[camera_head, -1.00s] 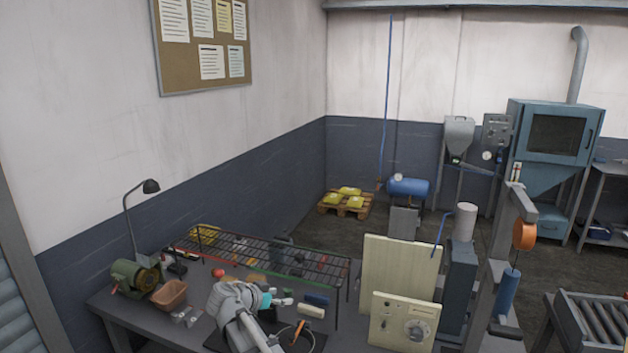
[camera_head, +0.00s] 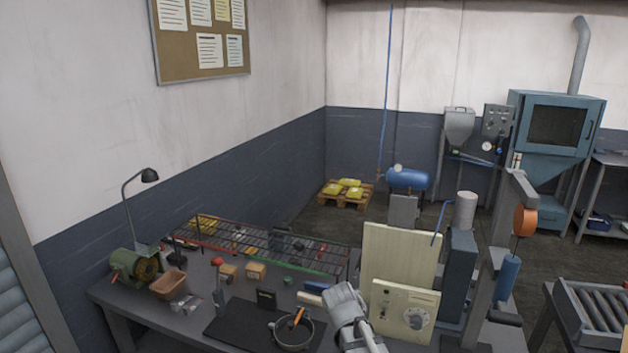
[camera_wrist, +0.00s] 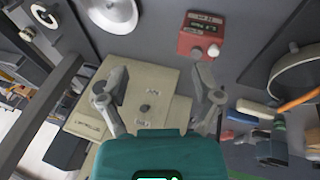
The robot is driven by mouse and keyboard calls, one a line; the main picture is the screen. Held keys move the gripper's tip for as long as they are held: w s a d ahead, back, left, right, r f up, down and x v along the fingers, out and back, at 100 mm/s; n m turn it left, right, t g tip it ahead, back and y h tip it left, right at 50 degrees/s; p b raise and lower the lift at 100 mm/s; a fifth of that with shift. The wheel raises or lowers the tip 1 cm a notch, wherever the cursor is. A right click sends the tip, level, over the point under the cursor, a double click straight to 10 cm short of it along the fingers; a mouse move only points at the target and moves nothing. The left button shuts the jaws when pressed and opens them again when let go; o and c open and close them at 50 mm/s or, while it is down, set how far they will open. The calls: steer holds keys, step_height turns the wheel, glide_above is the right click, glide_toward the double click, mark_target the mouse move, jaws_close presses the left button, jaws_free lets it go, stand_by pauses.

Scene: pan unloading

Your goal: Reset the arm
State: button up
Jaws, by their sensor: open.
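My gripper (camera_wrist: 158,76) is open and empty in the wrist view, with its two grey fingers spread apart. A cream box with a dial (camera_wrist: 140,92) lies beyond the fingers in the wrist view. In the head view my pale arm rises at the bottom centre beside the cream box (camera_head: 402,306); I cannot make out the fingers there. A dark round pan (camera_head: 293,345) sits on a black mat (camera_head: 232,322), with an orange-handled tool (camera_head: 298,317) across it. The pan (camera_wrist: 275,82) also shows at the right edge of the wrist view.
A wire rack (camera_head: 270,246) stands along the back of the bench. A brown tray (camera_head: 169,285), a green motor (camera_head: 130,264) and a lamp (camera_head: 148,176) are at left. A tall cream panel (camera_head: 398,262) stands at right. A red box (camera_wrist: 202,34) is in the wrist view.

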steer(key=s+d+f+n+g+y, duration=0.1)
steer(key=s+d+f+n+y, duration=0.1)
steer(key=s, duration=0.5)
steer(key=d+n+y, duration=0.1)
steer(key=d+y, duration=0.1)
steer(key=shift+s+d, duration=0.4)
steer(key=shift+c, duration=0.2)
stand_by(0.4)
